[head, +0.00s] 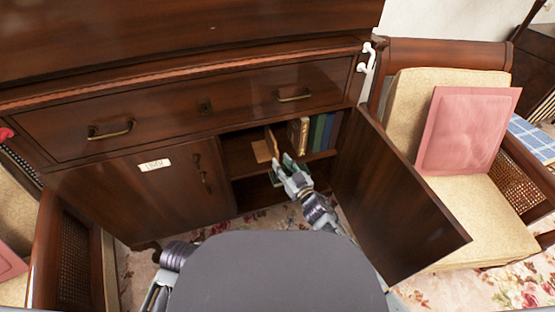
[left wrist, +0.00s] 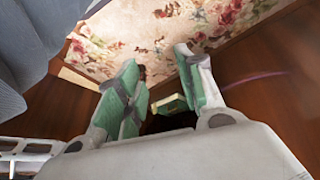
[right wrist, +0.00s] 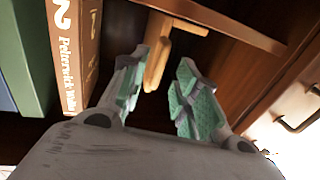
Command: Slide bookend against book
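A light wooden bookend (head: 262,152) stands in the open cabinet, left of a tan book (head: 298,138), with a gap between them. In the right wrist view the bookend (right wrist: 156,62) shows just beyond and between my fingertips; I cannot tell whether they touch it. There the tan book (right wrist: 72,60), with a large "2" on its spine, is at the left. My right gripper (head: 283,167) is open in front of the shelf; it also shows in the right wrist view (right wrist: 157,82). My left gripper (left wrist: 163,75) is open and points at the floor; its fingers are hidden in the head view.
Green and blue books (head: 318,132) stand right of the tan book. The open cabinet door (head: 395,200) swings out at the right, near my right arm. A closed door (head: 140,195) is at the left. A chair with a pink cushion (head: 467,130) stands right.

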